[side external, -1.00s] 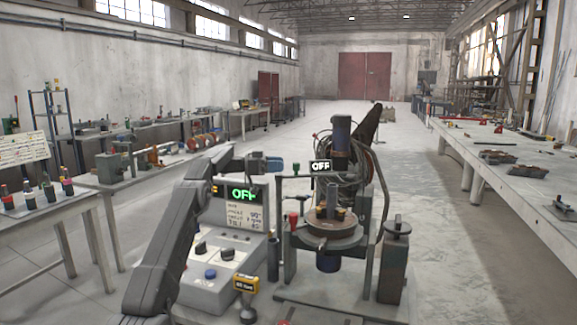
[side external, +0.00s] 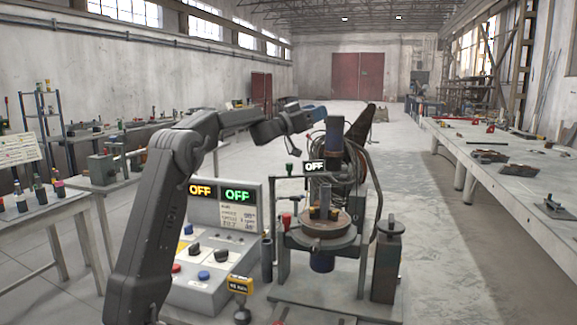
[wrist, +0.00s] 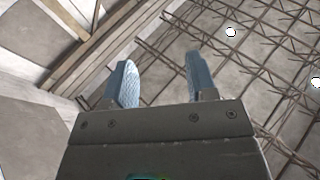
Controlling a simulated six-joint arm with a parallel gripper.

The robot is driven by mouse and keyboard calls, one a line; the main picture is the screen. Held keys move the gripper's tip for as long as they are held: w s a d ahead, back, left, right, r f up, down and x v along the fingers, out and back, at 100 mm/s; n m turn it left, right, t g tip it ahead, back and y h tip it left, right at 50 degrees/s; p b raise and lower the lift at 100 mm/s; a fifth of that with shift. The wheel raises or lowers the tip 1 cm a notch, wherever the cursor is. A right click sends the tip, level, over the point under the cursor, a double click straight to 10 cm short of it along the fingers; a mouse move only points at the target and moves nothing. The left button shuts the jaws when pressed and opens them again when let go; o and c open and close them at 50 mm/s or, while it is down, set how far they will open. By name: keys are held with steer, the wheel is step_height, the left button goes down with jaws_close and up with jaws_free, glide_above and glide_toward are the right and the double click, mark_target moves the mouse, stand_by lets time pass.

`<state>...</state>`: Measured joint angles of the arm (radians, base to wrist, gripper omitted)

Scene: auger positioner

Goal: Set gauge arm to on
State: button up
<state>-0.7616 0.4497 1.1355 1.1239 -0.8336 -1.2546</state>
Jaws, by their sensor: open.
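The auger machine (side external: 325,225) stands right of centre in the side view, with a round table and a dark vertical column. My gripper (side external: 316,113) is above and behind the sign in the picture, touching nothing that I can see. In the wrist view, my gripper (wrist: 160,62) has its two blue fingers apart and empty, facing the roof beams.
A grey control box (side external: 205,255) with knobs and buttons stands left of the machine; its displays read OFF in orange and green. A yellow tag (side external: 240,284) is at its front right. A long workbench (side external: 500,165) runs along the right. The floor between is clear.

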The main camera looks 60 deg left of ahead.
steer(key=s+d+f+n+g+y, duration=0.1)
steer(key=s+d+n+g+y, duration=0.2)
steer(key=d, duration=0.5)
steer(key=s+d+f+n+g+y, duration=0.1)
steer(key=s+d+n+g+y, duration=0.2)
steer(key=d, duration=0.5)
steer(key=s+d+f+m+g+h, duration=0.3)
steer(key=s+d+f+g, duration=0.2)
steer(key=s+d+f, duration=0.7)
steer(key=s+d+f+m+g+h, duration=0.25)
steer(key=s+d+f+g, duration=0.25)
steer(key=s+d+f, duration=0.65)
steer(key=w+a+r+n+t+h, duration=0.2)
steer(key=w+a+r+n, duration=0.4)
steer(key=w+r+n, duration=0.3)
steer(key=w+a+r+n+t+y, duration=0.1)
steer(key=w+a+r+n+t, duration=0.1)
steer(key=w+a+n, duration=0.3)
steer(key=w+a+r+n+t, duration=0.1)
steer(key=w+a+n, duration=0.2)
steer(key=a+n, duration=0.45)
steer(key=n+t+y, duration=0.1)
steer(key=n+y, duration=0.7)
steer(key=n, duration=1.2)
glide_toward(288, 164)
steer(key=shift+h, duration=0.25)
steer(key=x, duration=1.1)
steer(key=shift+a+r, duration=0.15)
steer(key=shift+a, duration=0.05)
